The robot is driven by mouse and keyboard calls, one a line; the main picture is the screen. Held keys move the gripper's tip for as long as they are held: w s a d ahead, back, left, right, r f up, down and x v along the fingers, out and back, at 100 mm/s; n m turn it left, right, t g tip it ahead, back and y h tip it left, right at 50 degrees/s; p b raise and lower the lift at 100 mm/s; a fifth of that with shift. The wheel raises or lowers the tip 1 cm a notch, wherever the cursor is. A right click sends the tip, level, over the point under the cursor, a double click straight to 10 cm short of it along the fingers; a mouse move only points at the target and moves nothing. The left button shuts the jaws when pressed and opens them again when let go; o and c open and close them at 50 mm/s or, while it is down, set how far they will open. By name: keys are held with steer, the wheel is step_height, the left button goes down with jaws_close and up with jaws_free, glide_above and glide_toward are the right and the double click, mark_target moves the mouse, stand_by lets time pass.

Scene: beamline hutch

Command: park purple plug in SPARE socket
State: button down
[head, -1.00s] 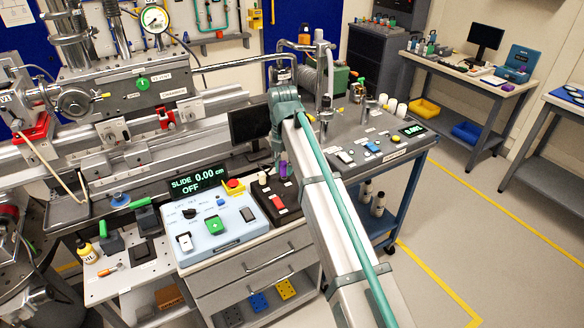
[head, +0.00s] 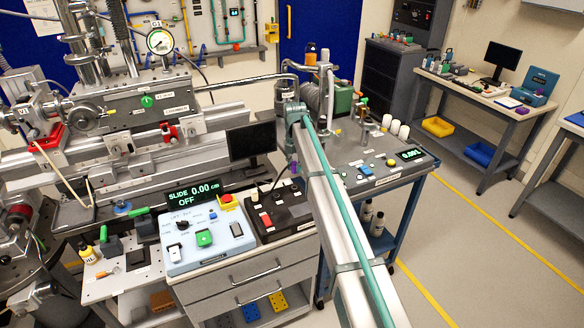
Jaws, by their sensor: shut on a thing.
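The purple plug (head: 295,169) shows as a small patch beside my arm, above the back right of the black socket box (head: 294,222). My gripper (head: 294,160) is small and partly hidden by my arm; it is shut on the purple plug. A thin dark cable (head: 281,175) curves down toward the black box. The box has a red switch (head: 265,220) and small white labels, too small to read. I cannot tell which socket is SPARE. My arm hides the right part of the box, and I cannot tell the gap between plug and box.
The pale blue control box (head: 207,240) stands left of the black box, with the green SLIDE display (head: 195,191) behind it. A dark monitor (head: 251,142) stands close behind. The grey bench (head: 372,172) at right carries bottles and small controls.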

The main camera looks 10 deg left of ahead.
mark_target(295, 187)
steer(key=shift+f+b, duration=1.55)
steer(key=shift+f, duration=1.75)
steer(key=shift+f, duration=0.55)
steer(key=c, duration=0.9)
jaws_free()
steer(key=shift+o, duration=0.2)
